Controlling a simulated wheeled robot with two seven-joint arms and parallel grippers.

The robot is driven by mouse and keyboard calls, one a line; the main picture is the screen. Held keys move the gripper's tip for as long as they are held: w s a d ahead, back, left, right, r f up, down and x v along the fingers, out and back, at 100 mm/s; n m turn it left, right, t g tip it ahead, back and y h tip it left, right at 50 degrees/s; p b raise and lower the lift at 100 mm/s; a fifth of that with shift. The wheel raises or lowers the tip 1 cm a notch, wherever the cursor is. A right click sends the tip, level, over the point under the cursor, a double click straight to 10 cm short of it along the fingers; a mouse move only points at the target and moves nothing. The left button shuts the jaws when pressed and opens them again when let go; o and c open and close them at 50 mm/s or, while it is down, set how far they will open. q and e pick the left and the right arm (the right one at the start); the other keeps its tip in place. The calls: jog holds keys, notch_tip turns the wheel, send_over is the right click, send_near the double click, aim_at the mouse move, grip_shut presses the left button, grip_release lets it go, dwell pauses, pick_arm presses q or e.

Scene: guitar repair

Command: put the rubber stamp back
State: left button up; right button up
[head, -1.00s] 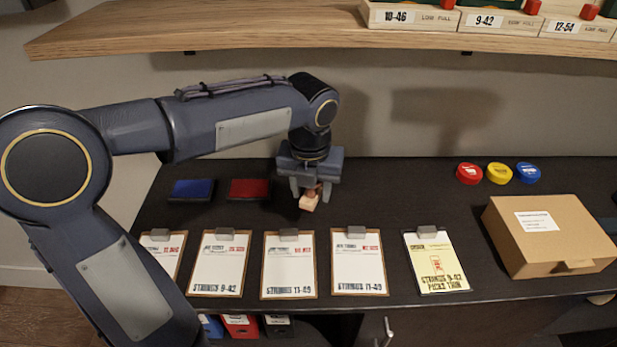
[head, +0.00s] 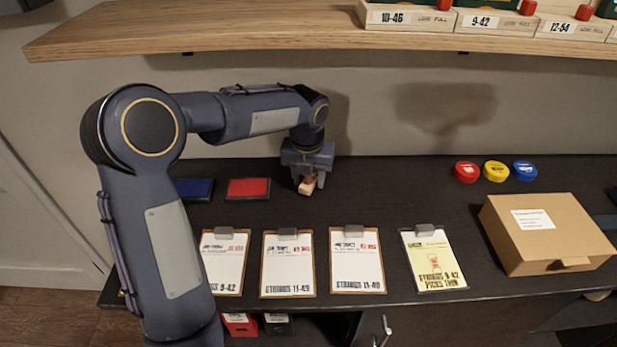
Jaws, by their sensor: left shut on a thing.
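The rubber stamp (head: 307,186) is a small pale wooden block with a reddish handle. My left gripper (head: 309,177) is shut on it, fingers pointing down, to the right of the ink pads. The stamp is tilted, and I cannot tell whether it touches the counter. The red ink pad (head: 248,188) lies just left of the gripper. The blue ink pad (head: 195,188) lies farther left, partly hidden by my arm. My right gripper is not in view.
Clipboards with printed sheets, such as this one (head: 288,262), line the front of the counter. A yellow-sheet clipboard (head: 434,262) and a cardboard box (head: 545,235) are to the right. Red (head: 466,172), yellow (head: 496,171) and blue (head: 525,171) tins stand behind. A wooden shelf (head: 250,35) overhangs the back.

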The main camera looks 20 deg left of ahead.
pick_arm(q)
jog(key=shift+f, duration=0.15)
jog(key=shift+f, duration=0.1)
jog(key=o, duration=0.8)
jog(key=r, duration=0.8)
jog(key=shift+s+d+p, duration=0.1)
jog(key=shift+s+p, duration=0.3)
jog(key=shift+f, duration=0.1)
